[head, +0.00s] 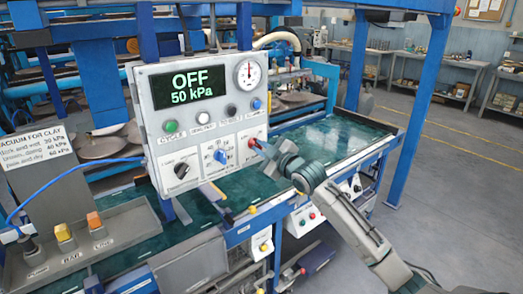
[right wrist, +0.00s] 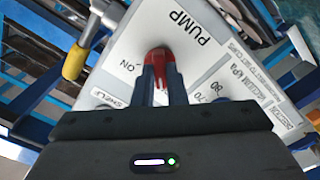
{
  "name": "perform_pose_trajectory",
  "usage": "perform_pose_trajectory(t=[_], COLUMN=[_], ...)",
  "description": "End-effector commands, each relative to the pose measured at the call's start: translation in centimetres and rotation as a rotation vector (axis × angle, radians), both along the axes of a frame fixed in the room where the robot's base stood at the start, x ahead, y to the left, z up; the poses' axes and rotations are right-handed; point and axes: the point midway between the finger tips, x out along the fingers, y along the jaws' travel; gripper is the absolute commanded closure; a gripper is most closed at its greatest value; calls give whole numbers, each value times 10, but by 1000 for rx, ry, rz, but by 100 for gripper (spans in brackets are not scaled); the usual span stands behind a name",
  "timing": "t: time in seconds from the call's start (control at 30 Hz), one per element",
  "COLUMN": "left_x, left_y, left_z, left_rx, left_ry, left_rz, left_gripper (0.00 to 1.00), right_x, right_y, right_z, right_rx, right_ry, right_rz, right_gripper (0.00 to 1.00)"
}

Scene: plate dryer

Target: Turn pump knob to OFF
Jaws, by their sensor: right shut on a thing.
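The red pump knob (head: 251,142) is at the lower right of the grey control panel (head: 155,95). In the right wrist view the red knob (right wrist: 158,60) sits between my two fingers, next to the printed words PUMP and ON. My right gripper (head: 259,147) reaches the panel from the right and is shut on this knob. The fingers hide part of the knob and of its markings. The panel's display (head: 191,86) reads OFF and 50 kPa. My left gripper is not in view.
A blue knob (head: 220,155) and a black knob (head: 181,170) sit left of the red one. Several buttons and a round gauge (head: 247,72) are above. A yellow-tipped lever (right wrist: 76,62) shows near the panel in the wrist view. A green-topped table (head: 345,140) extends behind my right arm.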

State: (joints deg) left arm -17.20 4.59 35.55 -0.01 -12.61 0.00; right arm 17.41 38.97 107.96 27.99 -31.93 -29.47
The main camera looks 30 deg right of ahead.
Motion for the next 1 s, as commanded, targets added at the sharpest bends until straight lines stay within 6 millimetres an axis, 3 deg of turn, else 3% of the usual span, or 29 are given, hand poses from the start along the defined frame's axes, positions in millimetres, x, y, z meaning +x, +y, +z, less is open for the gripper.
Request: perform_pose_trajectory(t=[0.6, 0.63, 0.73, 1.0], left_x=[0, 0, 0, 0], left_y=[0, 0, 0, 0], left_z=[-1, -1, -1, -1], left_rx=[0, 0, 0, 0], left_ry=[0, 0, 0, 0], left_rz=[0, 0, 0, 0], left_gripper=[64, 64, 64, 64], right_x=[0, 0, 0, 0], right_y=[0, 0, 0, 0], right_z=[0, 0, 0, 0], right_rx=[-43, -43, -43, -42], right_ry=[-3, -3, -3, -3], right_rz=[0, 0, 0, 0], right_gripper=[100, 86, 67, 66])
